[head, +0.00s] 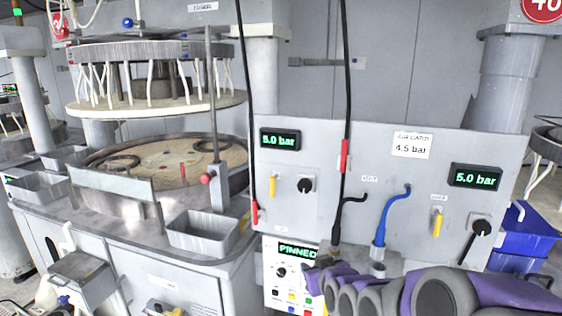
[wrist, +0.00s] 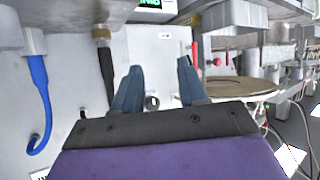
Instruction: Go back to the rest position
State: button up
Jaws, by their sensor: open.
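My gripper (wrist: 160,75) is open in the wrist view, with two blue-grey fingers apart and nothing between them. A small dark round knob or fitting shows between the fingers, farther off on the panel. In the head view my purple and grey arm lies across the lower right, in front of the panel's lower part. The gripper's end there is small and partly hidden near the pinned-display box.
A grey panel (head: 410,190) carries 5.0 bar displays, black knobs and yellow levers. A blue hose (head: 391,215) and black hoses with red fittings hang by it. The polishing machine with its round platen (head: 200,165) stands left. A blue bin (head: 515,240) is at right.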

jog(key=s+d+f+m+g+h, duration=0.1)
jog(key=s+g, duration=0.6)
jog(key=s, duration=1.3)
jog(key=s+d+f+m+g+h, duration=0.1)
jog(key=s+g, duration=0.6)
jog(key=s, duration=1.4)
jog(key=d+f+m, duration=0.1)
jog(key=d+f, duration=0.1)
jog(key=d, duration=0.1)
jog(key=shift+d+f+h, duration=0.2)
jog(key=shift+f+h, duration=0.1)
jog(key=shift+h, duration=0.1)
